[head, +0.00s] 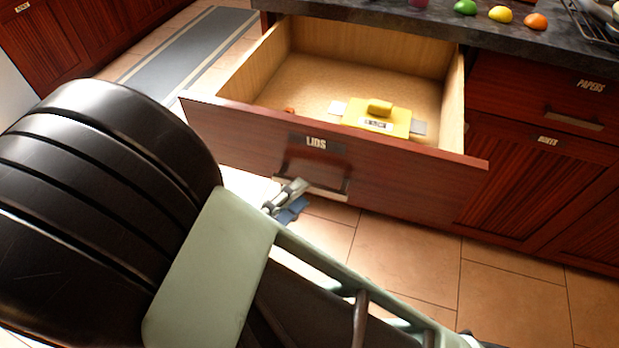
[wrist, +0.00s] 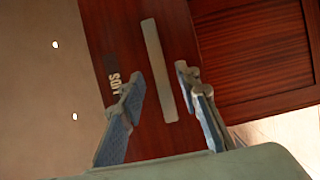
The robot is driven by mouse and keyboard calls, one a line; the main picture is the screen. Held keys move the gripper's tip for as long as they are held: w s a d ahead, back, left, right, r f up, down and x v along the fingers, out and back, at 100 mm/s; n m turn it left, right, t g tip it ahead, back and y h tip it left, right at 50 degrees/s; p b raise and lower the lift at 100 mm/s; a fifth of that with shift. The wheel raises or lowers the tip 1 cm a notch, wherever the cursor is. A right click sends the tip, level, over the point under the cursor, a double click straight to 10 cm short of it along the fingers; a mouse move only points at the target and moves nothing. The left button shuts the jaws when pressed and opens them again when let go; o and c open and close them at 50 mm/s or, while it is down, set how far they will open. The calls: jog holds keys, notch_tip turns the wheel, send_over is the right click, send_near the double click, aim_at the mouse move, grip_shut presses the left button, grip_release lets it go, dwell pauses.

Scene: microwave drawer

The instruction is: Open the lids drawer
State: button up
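The lids drawer (head: 240,130), with a dark red wooden front and a "LIDS" label (head: 316,143), stands well pulled out from the counter in the head view. Its pale wooden inside shows from above. Its bar handle (head: 325,187) is on the front below the label, and the handle also shows in the wrist view (wrist: 158,65) as a pale bar. My gripper (head: 290,202) is at the left end of the handle. In the wrist view my gripper (wrist: 158,88) is open, with the handle between and beyond its fingers. I cannot tell whether they touch it.
A yellow block-like item (head: 352,115) with a raised top lies inside the drawer. The papers drawer (head: 540,105) is shut at the right. Fruit, including a green one (head: 465,7), sits on the dark counter (head: 370,15). Tiled floor (head: 400,245) lies free before the drawer.

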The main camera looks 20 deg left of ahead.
jog(key=v, duration=0.8)
